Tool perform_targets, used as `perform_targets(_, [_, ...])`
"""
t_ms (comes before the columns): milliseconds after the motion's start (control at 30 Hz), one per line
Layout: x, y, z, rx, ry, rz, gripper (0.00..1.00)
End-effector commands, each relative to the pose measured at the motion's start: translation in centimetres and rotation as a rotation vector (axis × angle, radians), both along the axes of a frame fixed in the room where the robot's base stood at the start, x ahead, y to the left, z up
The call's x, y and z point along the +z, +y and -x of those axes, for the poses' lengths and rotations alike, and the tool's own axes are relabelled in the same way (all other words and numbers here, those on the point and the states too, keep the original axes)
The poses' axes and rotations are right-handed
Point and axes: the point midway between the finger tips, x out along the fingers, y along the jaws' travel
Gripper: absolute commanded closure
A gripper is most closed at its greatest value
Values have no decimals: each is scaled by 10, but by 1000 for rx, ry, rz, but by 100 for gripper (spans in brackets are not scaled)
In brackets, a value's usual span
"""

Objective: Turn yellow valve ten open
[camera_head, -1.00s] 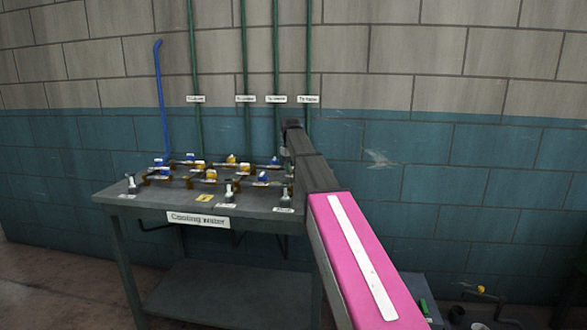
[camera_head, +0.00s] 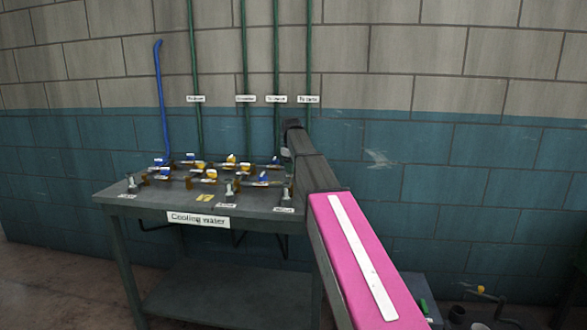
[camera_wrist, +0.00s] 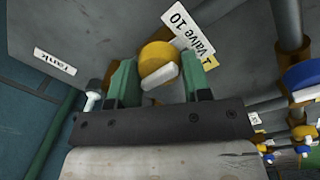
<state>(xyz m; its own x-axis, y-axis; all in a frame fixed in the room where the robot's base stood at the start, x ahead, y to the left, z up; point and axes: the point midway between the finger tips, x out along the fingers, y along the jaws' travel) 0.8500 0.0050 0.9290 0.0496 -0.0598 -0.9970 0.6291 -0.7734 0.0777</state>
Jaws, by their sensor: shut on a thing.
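Yellow valve ten (camera_wrist: 155,54) is in the upper middle of the wrist view, a round yellow knob with a pale bar on its near side. A white tag reading "Valve 10" (camera_wrist: 187,32) lies right beside it. My gripper (camera_wrist: 160,78) has its two green fingers on either side of the valve's handle and is shut on it. The fingers partly cover the handle's sides, so its exact angle is hard to read. In the head view my arm reaches over the right end of the bench, and I cannot pick out the gripped valve there.
Green pipes (camera_head: 246,60) rise up the wall behind, and a blue pipe (camera_head: 162,95) stands at left. A blue valve (camera_wrist: 303,78) is close at right in the wrist view.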

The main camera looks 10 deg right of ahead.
Motion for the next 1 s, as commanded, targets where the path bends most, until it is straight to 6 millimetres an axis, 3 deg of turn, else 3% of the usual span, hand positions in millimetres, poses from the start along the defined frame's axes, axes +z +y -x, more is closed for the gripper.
perform_targets(133, [0, 1, 0, 3, 1, -1, 79])
perform_targets(167, [0, 1, 0, 3, 1, -1, 49])
perform_targets(200, [0, 1, 0, 3, 1, -1, 36])
perform_targets(233, [0, 1, 0, 2, 1, -1, 31])
perform_targets(633, [9, 1, 0, 0, 1, -1, 31])
perform_targets(1000, [74, 5, 3, 1, 0, 0, 31])
